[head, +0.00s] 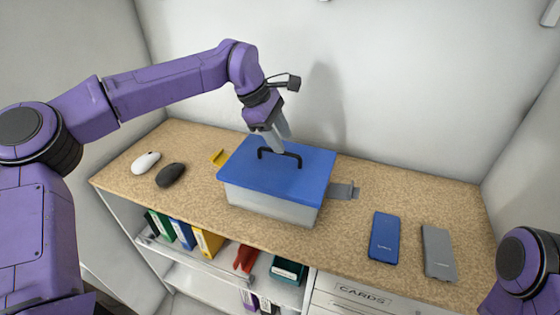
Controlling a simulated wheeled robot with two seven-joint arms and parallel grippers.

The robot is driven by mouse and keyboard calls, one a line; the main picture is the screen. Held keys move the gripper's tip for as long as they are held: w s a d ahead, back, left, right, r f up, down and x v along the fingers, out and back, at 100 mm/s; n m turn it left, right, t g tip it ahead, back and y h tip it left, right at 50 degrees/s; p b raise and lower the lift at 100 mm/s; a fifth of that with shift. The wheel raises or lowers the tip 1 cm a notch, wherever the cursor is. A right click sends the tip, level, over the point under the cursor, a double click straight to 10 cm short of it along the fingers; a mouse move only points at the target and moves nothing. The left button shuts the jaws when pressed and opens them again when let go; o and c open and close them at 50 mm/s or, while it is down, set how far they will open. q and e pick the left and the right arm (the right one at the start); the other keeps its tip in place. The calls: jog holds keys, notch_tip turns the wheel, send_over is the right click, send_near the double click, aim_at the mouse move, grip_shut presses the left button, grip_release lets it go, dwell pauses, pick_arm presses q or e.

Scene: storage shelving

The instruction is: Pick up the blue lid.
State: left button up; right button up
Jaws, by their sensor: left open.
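The blue lid (301,185) lies flat on a pale translucent box (270,204) in the middle of the wooden counter. It has a black arched handle (280,153) on top. My left gripper (277,145) points down over the back part of the lid, with its fingertips at or just above the handle. The gripper is open. I cannot tell whether the fingers touch the handle. My right gripper is outside the picture; only part of my right arm shows at the lower right edge.
On the counter (215,199), a white mouse (146,162) and a black mouse (170,175) lie left. A yellow item (217,157) and a grey item (343,191) flank the box. A blue phone-like slab (384,237) and a grey one (438,252) lie right. Binders (183,234) fill shelves below.

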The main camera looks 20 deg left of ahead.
aim_at(283, 165)
pick_arm(q)
jog(key=x, duration=0.1)
jog(key=p+x, duration=0.1)
jog(key=x, duration=0.1)
jog(key=shift+s+a+f, duration=0.1)
jog(key=shift+s+f, duration=0.15)
jog(key=shift+f, duration=0.2)
jog(key=shift+w+f, duration=0.25)
jog(key=shift+f, duration=0.05)
jog(key=shift+s, duration=0.15)
grip_shut()
jog(key=shift+r, duration=0.15)
